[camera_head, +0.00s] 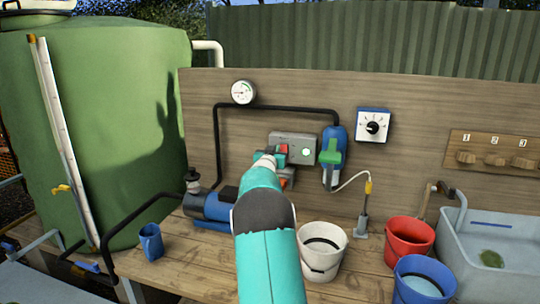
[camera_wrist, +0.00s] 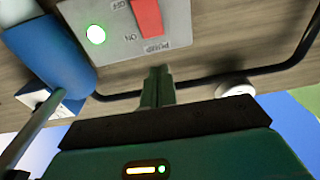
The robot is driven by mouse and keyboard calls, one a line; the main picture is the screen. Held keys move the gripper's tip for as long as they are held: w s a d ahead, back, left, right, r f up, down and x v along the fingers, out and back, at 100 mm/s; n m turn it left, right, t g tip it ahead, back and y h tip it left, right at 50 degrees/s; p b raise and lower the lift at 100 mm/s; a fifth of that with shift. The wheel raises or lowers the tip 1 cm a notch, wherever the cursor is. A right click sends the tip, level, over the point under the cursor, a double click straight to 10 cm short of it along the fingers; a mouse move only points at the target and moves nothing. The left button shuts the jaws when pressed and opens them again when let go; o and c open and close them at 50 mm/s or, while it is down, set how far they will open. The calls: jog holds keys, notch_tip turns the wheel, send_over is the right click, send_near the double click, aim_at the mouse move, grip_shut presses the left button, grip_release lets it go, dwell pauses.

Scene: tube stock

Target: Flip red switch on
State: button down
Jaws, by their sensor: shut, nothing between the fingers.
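The red switch (camera_wrist: 147,16) is on a grey box marked "pump" (camera_wrist: 120,45) on the wooden wall. The wrist view shows the box upside down, with "OFF" and "ON" beside the switch. A round pale light with a green rim (camera_wrist: 96,35) is on the box. In the head view the box (camera_head: 308,139) is partly hidden by my arm, and some red of the switch (camera_head: 283,149) shows. My gripper (camera_wrist: 158,72) is shut and empty, its tips close to the box edge by the switch. I cannot tell whether they touch.
A blue device with a green handle (camera_head: 331,151) hangs right of the box. A black pipe (camera_head: 290,108) runs above it, with a gauge (camera_head: 243,92). A blue pump (camera_head: 212,207), a white bucket (camera_head: 322,264) and a blue mug (camera_head: 151,242) stand on the bench below.

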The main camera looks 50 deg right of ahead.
jog(key=s+a+r, duration=0.1)
jog(key=s+a, duration=0.2)
jog(key=a, duration=0.3)
jog(key=shift+a+r, duration=0.15)
jog(key=shift+a, duration=0.05)
jog(key=shift+w+a, duration=0.1)
jog(key=w+a+r+n+t+y, duration=0.2)
jog(key=a+y, duration=0.2)
jog(key=a, duration=0.6)
jog(key=w+a+r+n+t+y, duration=0.2)
jog(key=w+a+y, duration=0.1)
jog(key=a, duration=0.6)
jog(key=s+a+n+y, duration=0.3)
jog(key=a+n+y, duration=0.15)
jog(key=a, duration=1.15)
jog(key=s+a+f+n+g+y, duration=0.1)
jog(key=s+a+f+y, duration=0.15)
jog(key=s+a, duration=0.45)
jog(key=s+a+f+n+g+y, duration=0.1)
jog(key=s+a+f+n+y, duration=0.15)
jog(key=s+a, duration=0.55)
jog(key=s+a+f+g, duration=0.2)
jog(key=s+a+f, duration=0.1)
jog(key=s, duration=0.3)
jog(key=s+a+f+n+g, duration=0.1)
jog(key=s+a+f+g, duration=0.1)
jog(key=s+a, duration=0.3)
jog(key=shift+s+a+f+y, duration=0.2)
jog(key=shift+s+f+y, duration=0.25)
jog(key=shift+s+f, duration=0.3)
